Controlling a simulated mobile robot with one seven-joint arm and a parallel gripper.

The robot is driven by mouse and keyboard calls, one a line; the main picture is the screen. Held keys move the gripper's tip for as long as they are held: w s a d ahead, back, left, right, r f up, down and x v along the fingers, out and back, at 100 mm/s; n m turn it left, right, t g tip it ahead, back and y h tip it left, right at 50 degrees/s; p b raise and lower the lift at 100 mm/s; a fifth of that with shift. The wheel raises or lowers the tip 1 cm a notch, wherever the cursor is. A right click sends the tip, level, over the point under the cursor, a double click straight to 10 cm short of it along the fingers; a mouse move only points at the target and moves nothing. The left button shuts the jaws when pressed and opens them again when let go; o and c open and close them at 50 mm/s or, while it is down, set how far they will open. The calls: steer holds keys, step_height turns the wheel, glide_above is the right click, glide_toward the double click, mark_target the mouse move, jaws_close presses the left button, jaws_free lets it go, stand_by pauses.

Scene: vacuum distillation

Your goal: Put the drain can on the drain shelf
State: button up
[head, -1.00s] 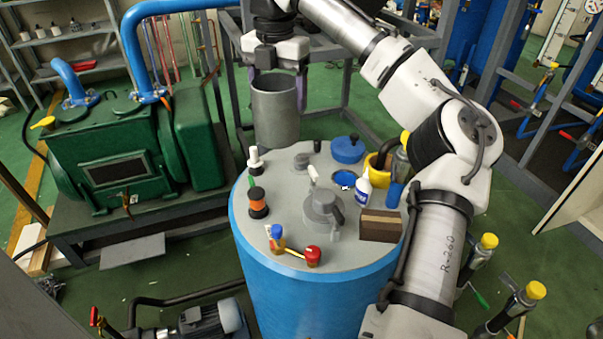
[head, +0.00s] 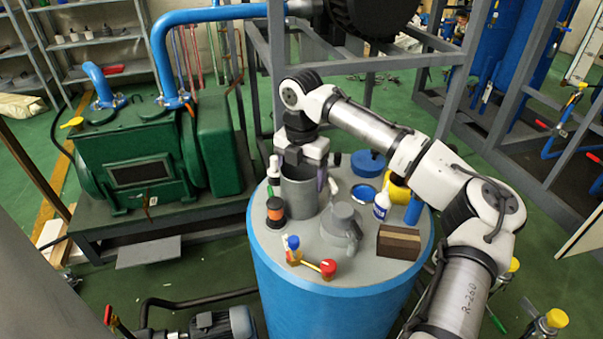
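The drain can, a grey open-topped cylinder (head: 299,198), shows over the left part of the blue drum's grey top. The can is upright. I cannot tell whether its base touches the drum top or hangs just above it. I cannot tell for certain which surface is the drain shelf; a small bare grey plate (head: 148,251) juts out in front of the green pump.
The blue drum (head: 330,305) bears an orange-black spool (head: 275,209), a grey lidded vessel (head: 341,228), a white bottle (head: 381,206), a brown block (head: 399,242), a red-capped piece (head: 328,267) and a blue lid (head: 368,163). A grey frame (head: 277,62) stands behind. The green pump (head: 140,165) is left.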

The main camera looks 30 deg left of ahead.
steer(key=o, duration=1.4)
